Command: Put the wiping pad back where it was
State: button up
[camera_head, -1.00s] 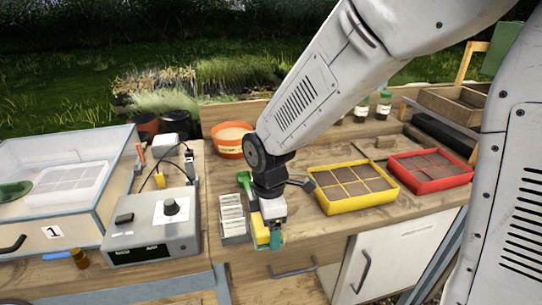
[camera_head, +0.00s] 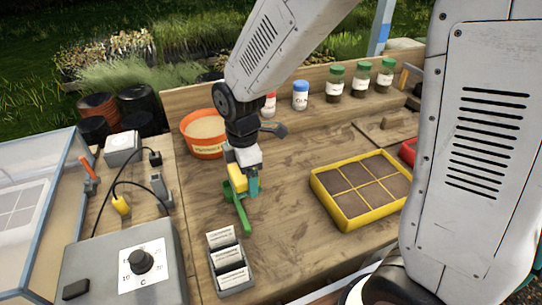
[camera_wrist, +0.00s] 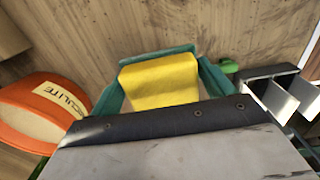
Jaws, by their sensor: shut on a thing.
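The wiping pad (camera_wrist: 160,82) is a yellow block held between the teal fingers of my gripper (camera_wrist: 160,75) in the wrist view. In the head view my gripper (camera_head: 244,186) points down over the wooden bench, with the yellow pad (camera_head: 237,180) partly hidden by the fingers and wrist. A green hand tool (camera_head: 243,215) lies right beside the gripper, partly hidden by it. I cannot tell whether the pad touches the bench.
An orange vermiculite tub (camera_head: 203,142) stands behind left of the gripper. A grey label holder (camera_head: 236,281) is in front, a control box (camera_head: 125,265) front left. A yellow-rimmed seed tray (camera_head: 345,217) is at right, with bare bench between. Jars (camera_head: 335,86) line the back.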

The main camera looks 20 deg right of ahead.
send_over(274, 165)
jog(key=shift+f, duration=0.6)
jog(key=shift+d+f, duration=0.1)
jog(key=shift+f, duration=1.65)
jog(key=o, duration=1)
jog(key=shift+f, duration=0.15)
jog(key=shift+c, duration=0.2)
